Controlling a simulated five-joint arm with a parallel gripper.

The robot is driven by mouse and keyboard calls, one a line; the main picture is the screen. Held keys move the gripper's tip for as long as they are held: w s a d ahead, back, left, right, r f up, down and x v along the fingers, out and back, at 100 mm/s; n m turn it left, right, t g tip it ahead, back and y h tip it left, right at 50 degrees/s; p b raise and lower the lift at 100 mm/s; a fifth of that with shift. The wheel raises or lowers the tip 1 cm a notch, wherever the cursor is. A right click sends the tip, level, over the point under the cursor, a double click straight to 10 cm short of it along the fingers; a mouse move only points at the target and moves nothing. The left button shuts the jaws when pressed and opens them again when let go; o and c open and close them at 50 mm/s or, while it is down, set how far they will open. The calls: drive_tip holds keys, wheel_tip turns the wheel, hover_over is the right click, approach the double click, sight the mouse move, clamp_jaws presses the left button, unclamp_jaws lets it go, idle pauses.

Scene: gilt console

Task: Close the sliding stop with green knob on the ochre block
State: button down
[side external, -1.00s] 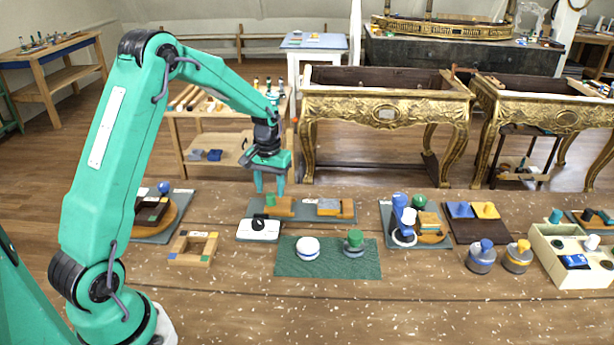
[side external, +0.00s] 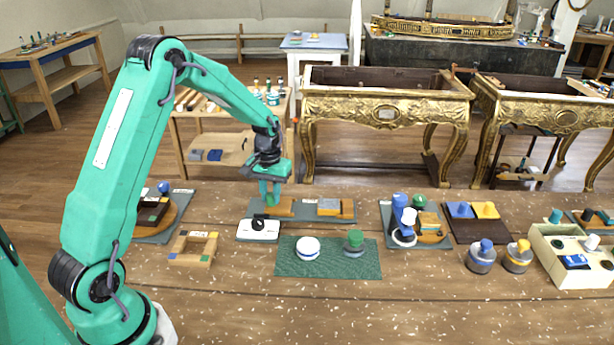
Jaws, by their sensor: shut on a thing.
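The ochre block (side external: 285,208) lies at the left end of a grey-green board (side external: 304,214) on the workbench. My gripper (side external: 268,196) points down at the left part of this block, its fingers low and close together. It is shut on the green knob (side external: 270,201) of the sliding stop. The fingers cover most of the knob, and the slider under it is too small to make out.
A white box with a black knob (side external: 258,229) stands just in front of the block. A second ochre block with a grey top (side external: 336,208) is on the board's right end. A wooden frame (side external: 193,248) and a green mat (side external: 327,262) lie nearer.

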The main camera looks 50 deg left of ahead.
drive_tip(key=w+d, duration=0.5)
drive_tip(key=shift+w+d, duration=0.35)
drive_tip(key=shift+w, duration=0.05)
drive_tip(key=c, duration=1.2)
unclamp_jaws()
drive_tip(key=shift+r, duration=0.1)
wheel_tip(320, 180, up, 8)
